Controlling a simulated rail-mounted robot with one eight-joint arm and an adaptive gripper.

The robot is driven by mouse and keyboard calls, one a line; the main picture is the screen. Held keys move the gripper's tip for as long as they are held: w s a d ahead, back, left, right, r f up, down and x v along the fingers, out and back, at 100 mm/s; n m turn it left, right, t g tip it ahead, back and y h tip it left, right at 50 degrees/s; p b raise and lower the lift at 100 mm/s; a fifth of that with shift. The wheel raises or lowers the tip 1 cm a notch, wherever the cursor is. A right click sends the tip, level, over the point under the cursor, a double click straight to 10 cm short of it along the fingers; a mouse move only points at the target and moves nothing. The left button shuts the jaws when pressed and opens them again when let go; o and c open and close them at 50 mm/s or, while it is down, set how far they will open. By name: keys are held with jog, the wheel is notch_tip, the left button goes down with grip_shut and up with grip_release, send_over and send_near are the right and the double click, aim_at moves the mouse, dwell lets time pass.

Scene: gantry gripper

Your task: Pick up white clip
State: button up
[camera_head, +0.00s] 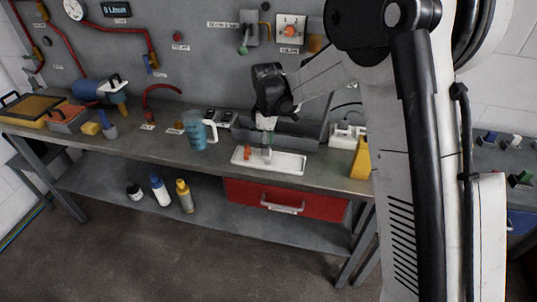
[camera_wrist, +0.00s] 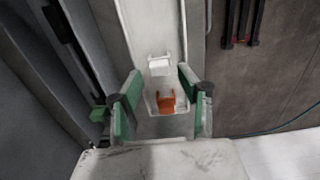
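In the wrist view the white clip (camera_wrist: 159,67) stands on the white tray, just beyond the fingertips. An orange clip (camera_wrist: 166,103) stands nearer to the wrist camera, between the green-padded fingers. My gripper (camera_wrist: 160,82) is open, its two fingers apart on either side with nothing held between them. In the head view my gripper (camera_head: 267,146) points down over the white tray (camera_head: 290,165), and the orange clip (camera_head: 247,152) shows to its left. I cannot make out the white clip in the head view.
A blue measuring jug (camera_head: 197,131) stands left of the tray on the grey bench. A yellow wedge (camera_head: 361,159) stands at the bench's right end. A grey bin (camera_head: 303,133) is behind the tray. A red drawer (camera_head: 285,199) hangs below.

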jog(key=shift+d+f, duration=0.15)
jog(key=shift+f, duration=2.15)
jog(key=c, duration=0.6)
jog(key=shift+r, duration=0.2)
